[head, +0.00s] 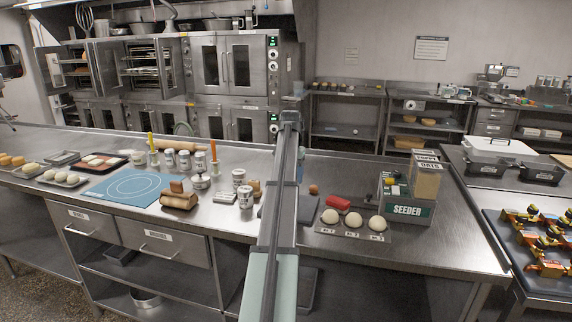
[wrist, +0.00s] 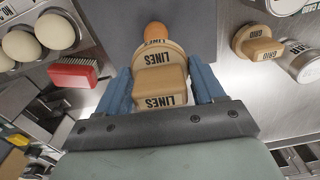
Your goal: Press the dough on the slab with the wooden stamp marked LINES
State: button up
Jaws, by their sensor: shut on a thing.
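The wooden stamp marked LINES (wrist: 160,84) is between the blue fingers of my gripper (wrist: 162,90) in the wrist view. The gripper is shut on it, and its labels face the camera. Just beyond the stamp is a small orange-brown round piece (wrist: 155,30), seemingly the dough, partly covered by the stamp. It lies on the dark grey slab (wrist: 205,30). Whether stamp and dough touch, I cannot tell.
A wooden stamp marked GRID (wrist: 258,44) and cans (wrist: 302,62) stand right of the gripper in the wrist view. A red brush (wrist: 73,72) and pale dough balls (wrist: 55,30) are left. In the head view, the SEEDER box (head: 408,211) stands right of the slab.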

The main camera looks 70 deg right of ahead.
jog(key=shift+s+a+f, duration=0.15)
jog(key=shift+a+f, duration=0.05)
jog(key=shift+a, duration=0.5)
jog(key=shift+n, duration=0.4)
jog(key=shift+f, duration=0.1)
jog(key=shift+f, duration=2)
jog(key=shift+f, duration=1.3)
dwell(2.8)
jog(key=shift+r, duration=0.15)
